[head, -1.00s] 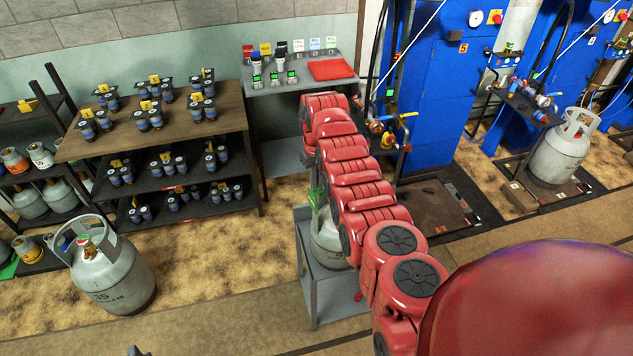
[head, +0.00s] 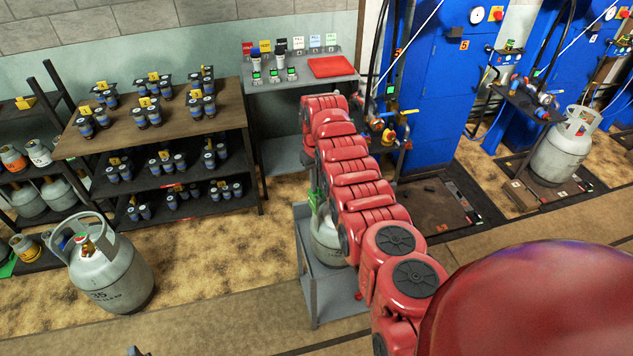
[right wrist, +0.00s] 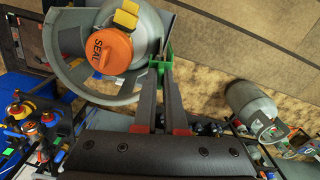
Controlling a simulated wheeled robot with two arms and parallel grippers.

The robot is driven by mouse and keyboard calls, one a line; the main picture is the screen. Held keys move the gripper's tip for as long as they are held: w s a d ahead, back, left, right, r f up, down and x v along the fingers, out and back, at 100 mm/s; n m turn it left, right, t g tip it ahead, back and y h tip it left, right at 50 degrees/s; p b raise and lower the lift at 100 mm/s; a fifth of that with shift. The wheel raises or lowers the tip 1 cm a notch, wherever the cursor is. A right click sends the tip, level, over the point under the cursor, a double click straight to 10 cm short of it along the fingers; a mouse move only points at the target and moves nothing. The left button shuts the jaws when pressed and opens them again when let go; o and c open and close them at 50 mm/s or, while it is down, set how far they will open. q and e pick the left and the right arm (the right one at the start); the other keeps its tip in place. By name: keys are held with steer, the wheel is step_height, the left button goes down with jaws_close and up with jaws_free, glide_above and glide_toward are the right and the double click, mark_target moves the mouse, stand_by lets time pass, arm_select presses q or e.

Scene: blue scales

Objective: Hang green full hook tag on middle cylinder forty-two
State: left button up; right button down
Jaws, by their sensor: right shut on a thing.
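A grey gas cylinder (head: 325,240) stands on a grey metal cart, partly hidden behind my red right arm. Its number is not readable. In the right wrist view its collar (right wrist: 82,97) surrounds an orange cap (right wrist: 108,50) marked SEAL with a yellow piece beside it. My right gripper (right wrist: 161,80) is shut on the green tag (right wrist: 164,50), at the collar's rim beside the orange cap. I cannot tell whether the tag's hook is over the rim. A bit of green also shows beside my arm in the head view (head: 312,190). My left gripper is not clearly seen.
The grey cart (head: 322,300) stands on the floor. Another grey cylinder (head: 108,270), marked 35, stands at the left. A shelf unit (head: 190,120) holds several small dark cylinders. A bench (head: 272,86) with a red tray (head: 332,67) and blue cabinets (head: 435,75) stand behind.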

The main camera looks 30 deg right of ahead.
steer(key=shift+f+b, duration=0.6)
steer(key=shift+f, duration=0.3)
steer(key=c, duration=0.9)
jaws_free()
steer(key=shift+r, duration=0.15)
steer(key=shift+r+p, duration=0.5)
steer(key=shift+r, duration=3.15)
